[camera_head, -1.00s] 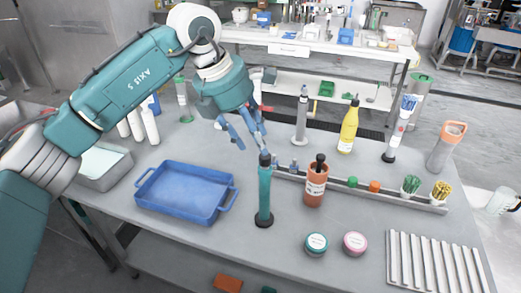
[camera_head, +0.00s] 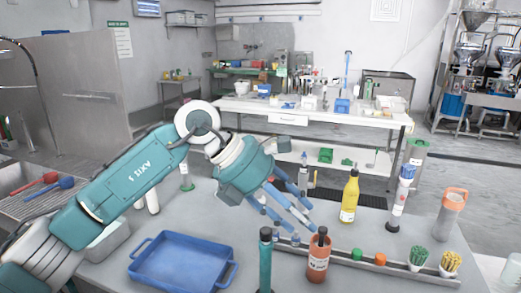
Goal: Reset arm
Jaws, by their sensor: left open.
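My left arm comes in from the left in the head view. Its gripper (camera_head: 289,216) is open and empty, with blue fingers apart above the far part of the grey table (camera_head: 95,275). A teal upright tool with a black top (camera_head: 265,262) stands just in front of it. The orange-brown bottle with a dark cap (camera_head: 318,258) stands to its lower right. Small objects behind the fingers are partly hidden. My right gripper does not show.
A blue tray (camera_head: 180,262) lies at front left. A yellow bottle (camera_head: 350,197), a blue-topped dispenser (camera_head: 400,200) and an orange-lidded container (camera_head: 450,214) stand on the right. A white bench (camera_head: 300,116) stands behind.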

